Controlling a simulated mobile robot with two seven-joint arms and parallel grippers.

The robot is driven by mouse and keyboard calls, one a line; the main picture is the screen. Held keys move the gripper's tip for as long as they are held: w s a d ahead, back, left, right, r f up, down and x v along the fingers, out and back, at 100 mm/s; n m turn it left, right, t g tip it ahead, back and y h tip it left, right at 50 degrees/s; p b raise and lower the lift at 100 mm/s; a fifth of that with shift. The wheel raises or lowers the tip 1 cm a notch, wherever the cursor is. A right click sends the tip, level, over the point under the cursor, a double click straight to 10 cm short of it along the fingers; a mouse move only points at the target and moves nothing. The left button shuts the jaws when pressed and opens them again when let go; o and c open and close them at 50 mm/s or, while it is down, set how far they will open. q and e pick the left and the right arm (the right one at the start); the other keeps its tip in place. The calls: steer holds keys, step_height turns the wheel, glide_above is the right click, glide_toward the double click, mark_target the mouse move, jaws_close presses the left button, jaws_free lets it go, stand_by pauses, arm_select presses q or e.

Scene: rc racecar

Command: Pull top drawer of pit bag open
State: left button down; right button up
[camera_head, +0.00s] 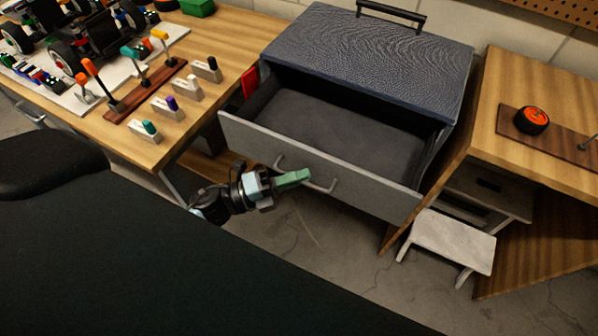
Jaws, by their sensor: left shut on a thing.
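The pit bag (370,55) is a dark grey textured box with a black top handle. Its top drawer (345,160) stands pulled out toward me, with a grey front panel and an empty-looking dark inside. A metal bar handle (325,186) is on the drawer front. My left gripper (292,179) is at the left part of this handle, its green fingers shut on it. The fingers partly hide the handle. My right gripper is not in view.
A wooden bench (228,35) at left holds an RC car (85,30) and several tools in stands. A wooden table (480,120) at right carries an orange-black wheel (531,120). A small white step stool (450,242) stands on the floor at lower right.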

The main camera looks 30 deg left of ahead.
arm_select(q)
steer(key=c, duration=1.5)
jaws_free()
steer(key=shift+a, duration=0.1)
steer(key=b+v, duration=0.1)
steer(key=v, duration=0.6)
steer(key=shift+s+a, duration=0.2)
steer(key=shift+s, duration=0.05)
